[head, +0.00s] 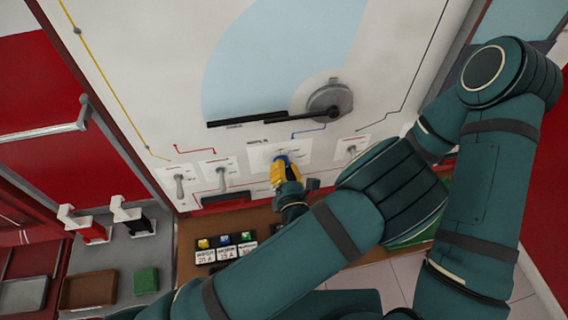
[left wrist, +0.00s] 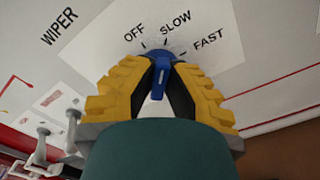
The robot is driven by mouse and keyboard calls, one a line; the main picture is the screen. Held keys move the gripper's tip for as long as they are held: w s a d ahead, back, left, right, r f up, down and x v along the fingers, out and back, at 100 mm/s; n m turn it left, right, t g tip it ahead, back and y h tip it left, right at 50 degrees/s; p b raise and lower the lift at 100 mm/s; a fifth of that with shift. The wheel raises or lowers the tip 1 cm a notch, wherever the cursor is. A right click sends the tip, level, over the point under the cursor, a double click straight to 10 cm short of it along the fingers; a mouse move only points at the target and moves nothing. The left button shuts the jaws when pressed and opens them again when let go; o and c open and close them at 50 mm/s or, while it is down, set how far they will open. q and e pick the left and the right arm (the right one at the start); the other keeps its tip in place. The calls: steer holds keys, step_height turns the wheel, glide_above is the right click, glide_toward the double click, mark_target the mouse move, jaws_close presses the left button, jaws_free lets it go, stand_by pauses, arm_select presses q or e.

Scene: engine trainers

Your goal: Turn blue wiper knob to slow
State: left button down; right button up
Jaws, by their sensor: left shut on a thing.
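The blue wiper knob (left wrist: 159,74) sits on a white label plate (left wrist: 100,40) marked OFF, SLOW and FAST. My left gripper (left wrist: 158,82) has its yellow fingers closed around the knob, one on each side. The knob's narrow end points up, toward the gap between the OFF and SLOW marks; I cannot tell its exact setting. In the head view the left gripper (head: 286,170) is at the knob's plate on the wall panel, and the fingers hide most of the knob. My right gripper does not show.
Lever switches (head: 222,173) flank the knob's plate. Above it are a black wiper arm (head: 248,119) and a grey round motor (head: 330,99). Below is a brown shelf (head: 190,236) with small labelled blocks (head: 226,247). A green block (head: 146,281) lies at the lower left.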

mark_target(281, 133)
arm_select(q)
steer(key=shift+m, duration=0.4)
steer(key=c, duration=1)
jaws_free()
steer(key=shift+r, duration=0.1)
step_height(281, 133, up, 10)
steer(key=shift+f, duration=0.1)
